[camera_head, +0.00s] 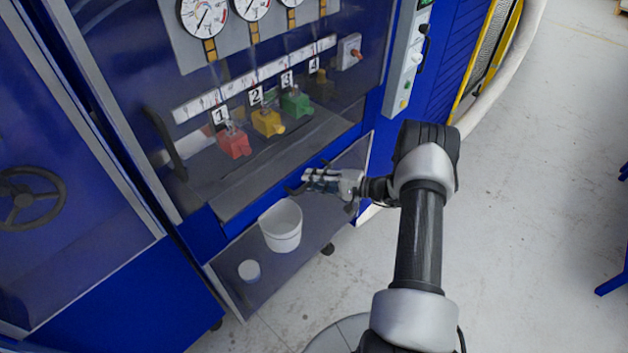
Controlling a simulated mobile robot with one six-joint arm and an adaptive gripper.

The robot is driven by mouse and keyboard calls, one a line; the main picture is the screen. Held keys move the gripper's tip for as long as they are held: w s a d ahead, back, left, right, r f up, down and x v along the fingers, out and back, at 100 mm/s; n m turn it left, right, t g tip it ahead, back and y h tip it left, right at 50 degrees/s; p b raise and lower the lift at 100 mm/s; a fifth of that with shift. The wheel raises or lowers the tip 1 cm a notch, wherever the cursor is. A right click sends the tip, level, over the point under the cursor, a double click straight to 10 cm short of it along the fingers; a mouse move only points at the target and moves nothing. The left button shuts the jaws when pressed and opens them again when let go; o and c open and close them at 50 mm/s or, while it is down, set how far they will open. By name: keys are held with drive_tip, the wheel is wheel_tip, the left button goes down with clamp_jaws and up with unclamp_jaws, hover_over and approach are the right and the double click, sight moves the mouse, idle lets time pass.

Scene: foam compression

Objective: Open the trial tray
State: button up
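A grey tray-like shelf (300,262) juts from the lower front of the blue machine; I take it as the trial tray, though no label on it is readable. A white bucket (282,228) and a small white cup (249,271) stand on it. My gripper (298,184) is above the tray's right part, right of and behind the bucket, close to the machine's lower front panel. I cannot tell whether its fingers touch anything or how far apart they are.
Behind the machine's clear front are red (233,144), yellow (268,122) and green (296,103) valves under gauges (204,17). A dark handle (166,146) is at the left. A control panel (403,60) stands right. The floor at right (540,200) is largely clear.

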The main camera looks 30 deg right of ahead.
clamp_jaws()
idle(0.6)
